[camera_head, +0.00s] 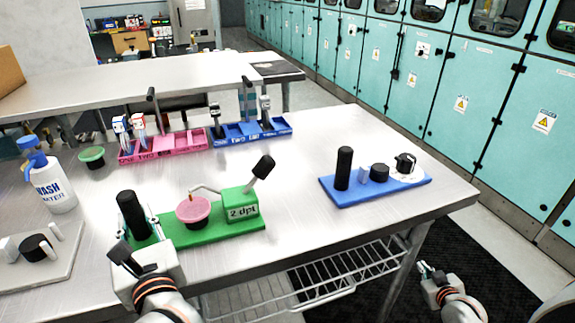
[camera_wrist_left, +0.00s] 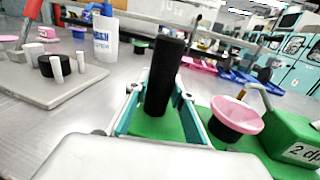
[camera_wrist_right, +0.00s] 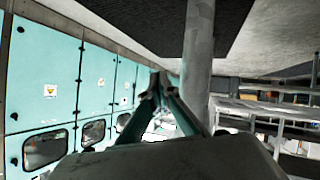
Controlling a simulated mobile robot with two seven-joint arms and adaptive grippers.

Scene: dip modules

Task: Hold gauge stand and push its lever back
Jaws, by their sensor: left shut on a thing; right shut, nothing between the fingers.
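The gauge stand has a green base (camera_head: 215,236) near the front table edge. On it are a black post (camera_head: 130,213), a pink cup (camera_head: 193,209) and a green block (camera_head: 240,205) marked "2 dpt". A lever with a black knob (camera_head: 263,167) rises from the block, tilted up to the right. My left gripper (camera_head: 139,232) is shut on the black post, which stands upright between its fingers in the left wrist view (camera_wrist_left: 165,75). My right gripper (camera_head: 432,272) is shut and empty, beyond the table's right edge and apart from the stand.
A blue module (camera_head: 375,189) stands to the right, with clear table between. Pink (camera_head: 165,147) and blue (camera_head: 250,132) trays lie behind. A wash bottle (camera_head: 52,187), green cup (camera_head: 92,157) and grey module (camera_head: 45,270) are at left. A wire shelf (camera_head: 320,275) hangs below the table edge.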

